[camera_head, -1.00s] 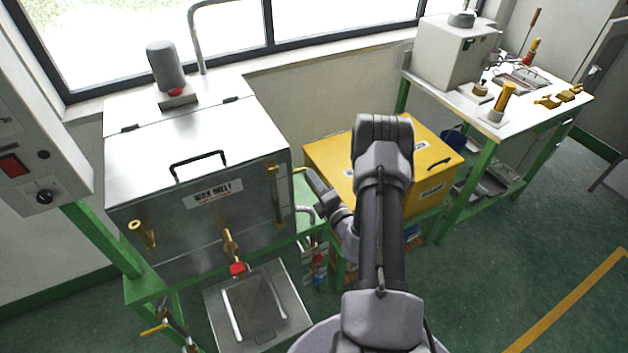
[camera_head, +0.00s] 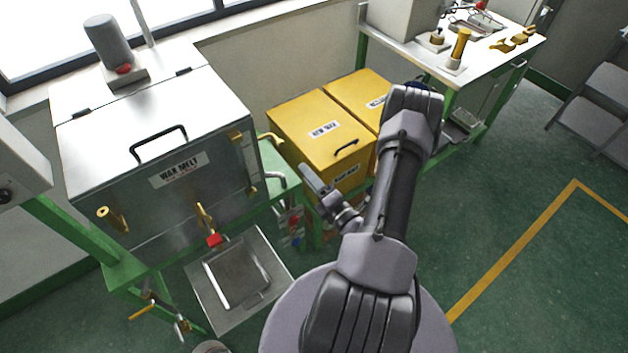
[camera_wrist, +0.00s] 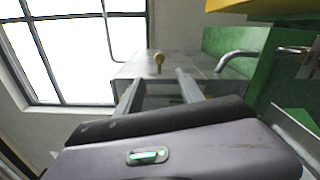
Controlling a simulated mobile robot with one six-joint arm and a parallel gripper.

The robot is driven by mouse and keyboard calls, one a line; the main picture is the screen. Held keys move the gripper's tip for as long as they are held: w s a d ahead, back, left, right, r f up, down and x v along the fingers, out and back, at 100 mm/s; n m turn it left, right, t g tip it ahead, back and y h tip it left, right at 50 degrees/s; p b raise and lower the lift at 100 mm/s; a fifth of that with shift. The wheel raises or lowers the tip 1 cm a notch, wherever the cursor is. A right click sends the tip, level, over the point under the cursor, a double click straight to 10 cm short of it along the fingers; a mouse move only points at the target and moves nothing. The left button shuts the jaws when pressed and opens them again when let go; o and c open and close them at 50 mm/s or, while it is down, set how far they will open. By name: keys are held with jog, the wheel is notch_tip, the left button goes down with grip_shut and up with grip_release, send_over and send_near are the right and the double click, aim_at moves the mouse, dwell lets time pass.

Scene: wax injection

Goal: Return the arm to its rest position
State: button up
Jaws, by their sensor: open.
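My arm stands folded in the middle of the head view. My gripper (camera_head: 309,177) hangs on its left side, in front of the yellow boxes and to the right of the wax melt tank. In the wrist view my gripper (camera_wrist: 157,90) shows two grey fingers spread apart, with nothing between them. Beyond the fingers is the metal tank (camera_wrist: 207,62) with a brass knob. The wax melt tank (camera_head: 150,107) is closed, with a black handle on its lid front.
Two yellow boxes (camera_head: 303,112) stand right of the tank. A metal tray (camera_head: 214,291) sits under the red-handled tap (camera_head: 213,239). A white-topped bench (camera_head: 480,64) with brass parts is at the back right. A grey step (camera_head: 592,98) stands far right. Green floor is free at right.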

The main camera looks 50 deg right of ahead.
jog(key=v, duration=0.2)
jog(key=shift+s+a, duration=0.1)
jog(key=shift+s, duration=0.25)
